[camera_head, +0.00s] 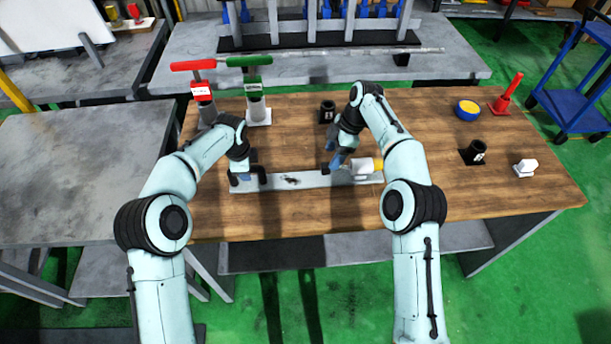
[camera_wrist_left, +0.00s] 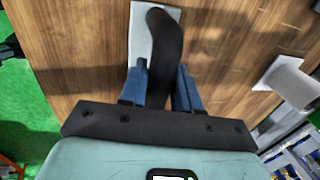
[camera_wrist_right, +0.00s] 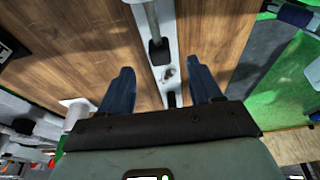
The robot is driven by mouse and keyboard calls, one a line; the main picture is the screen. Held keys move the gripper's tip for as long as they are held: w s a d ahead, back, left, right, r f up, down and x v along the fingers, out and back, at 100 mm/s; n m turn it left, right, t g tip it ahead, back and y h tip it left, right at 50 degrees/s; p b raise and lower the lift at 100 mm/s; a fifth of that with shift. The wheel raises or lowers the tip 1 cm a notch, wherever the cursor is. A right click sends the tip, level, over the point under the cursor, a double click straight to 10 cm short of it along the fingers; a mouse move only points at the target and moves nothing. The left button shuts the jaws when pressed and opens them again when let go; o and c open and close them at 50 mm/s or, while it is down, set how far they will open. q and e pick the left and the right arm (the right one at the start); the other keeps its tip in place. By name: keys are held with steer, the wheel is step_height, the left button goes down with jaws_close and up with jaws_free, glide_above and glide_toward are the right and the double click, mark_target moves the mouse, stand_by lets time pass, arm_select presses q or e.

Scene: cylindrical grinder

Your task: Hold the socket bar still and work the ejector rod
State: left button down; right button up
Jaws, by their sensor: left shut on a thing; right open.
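The light grey socket bar (camera_head: 305,182) lies flat on the wooden table, with a black handle (camera_head: 262,174) at its left end. My left gripper (camera_head: 246,178) is shut on that handle; the left wrist view shows the handle (camera_wrist_left: 165,45) between the blue fingers. My right gripper (camera_head: 333,164) is open over the bar's right half. In the right wrist view its fingers (camera_wrist_right: 162,78) are apart, with the bar (camera_wrist_right: 168,75) between and beyond them. A grey rod with a black end (camera_wrist_right: 152,25), possibly the ejector rod, lies over the bar ahead of the fingers.
A white and yellow piece (camera_head: 366,168) is beside my right gripper. Red (camera_head: 202,90) and green (camera_head: 256,85) T-handled tools stand at the back left. A black cup (camera_head: 327,111), another black cup (camera_head: 476,152), a yellow-topped blue pot (camera_head: 467,110) and a white block (camera_head: 525,168) stand around. The front is clear.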

mark_target(326, 168)
steer(key=x, duration=0.7)
steer(key=shift+f, duration=0.2)
jaws_close()
